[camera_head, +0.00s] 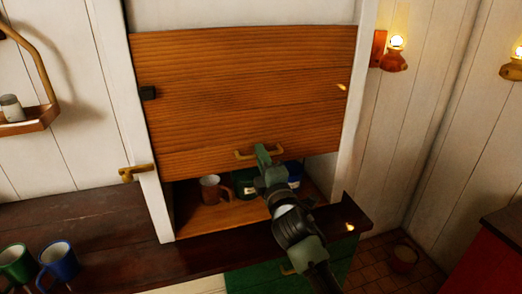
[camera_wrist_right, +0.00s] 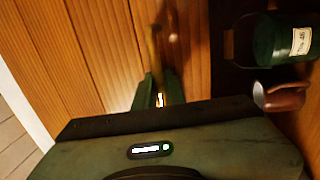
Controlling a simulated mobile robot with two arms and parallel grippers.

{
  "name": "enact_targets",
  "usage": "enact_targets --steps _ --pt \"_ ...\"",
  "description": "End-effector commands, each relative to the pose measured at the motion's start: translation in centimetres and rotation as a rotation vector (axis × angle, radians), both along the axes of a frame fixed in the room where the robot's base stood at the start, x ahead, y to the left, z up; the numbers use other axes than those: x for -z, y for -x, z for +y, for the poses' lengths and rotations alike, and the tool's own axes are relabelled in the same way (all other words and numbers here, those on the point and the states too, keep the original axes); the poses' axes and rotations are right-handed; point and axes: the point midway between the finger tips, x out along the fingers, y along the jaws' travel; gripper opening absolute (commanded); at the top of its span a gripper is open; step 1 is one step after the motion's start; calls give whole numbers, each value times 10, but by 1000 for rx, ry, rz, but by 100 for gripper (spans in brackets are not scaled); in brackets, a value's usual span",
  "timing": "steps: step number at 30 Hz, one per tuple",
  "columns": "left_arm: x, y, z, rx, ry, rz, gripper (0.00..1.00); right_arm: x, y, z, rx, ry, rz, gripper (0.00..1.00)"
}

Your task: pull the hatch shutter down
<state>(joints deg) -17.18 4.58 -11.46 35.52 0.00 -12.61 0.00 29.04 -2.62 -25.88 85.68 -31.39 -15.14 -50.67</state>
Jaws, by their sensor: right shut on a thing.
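The wooden hatch shutter (camera_head: 245,90) covers most of the hatch opening, with its lower edge above the sill and a gap below it. A brass handle (camera_head: 243,156) sits near its lower edge. My right gripper (camera_head: 263,157) is at this handle and is shut on it. In the right wrist view the gripper's fingers (camera_wrist_right: 157,92) meet the handle (camera_wrist_right: 154,48) against the shutter's planks (camera_wrist_right: 95,45). The fingers partly hide the handle. My left gripper is in neither view.
Behind the gap stand a brown mug (camera_head: 210,189) and dark green jars (camera_head: 244,181). A brass latch (camera_head: 134,173) is on the left frame post. Green (camera_head: 16,262) and blue (camera_head: 58,260) mugs stand on the dark counter (camera_head: 110,262) at left.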

Motion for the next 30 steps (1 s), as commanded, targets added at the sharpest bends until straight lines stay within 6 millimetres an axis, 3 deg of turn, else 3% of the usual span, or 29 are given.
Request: enact_targets --steps 1,3,12,21,30 --pt "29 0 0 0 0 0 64 35 0 0 2 0 7 0" --pt "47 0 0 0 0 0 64 58 0 0 2 1 7 0" --pt "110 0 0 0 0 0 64 133 0 0 1 1 5 0" --pt "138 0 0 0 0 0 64 167 0 0 1 0 4 0" --pt "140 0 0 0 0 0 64 171 0 0 1 0 3 0"
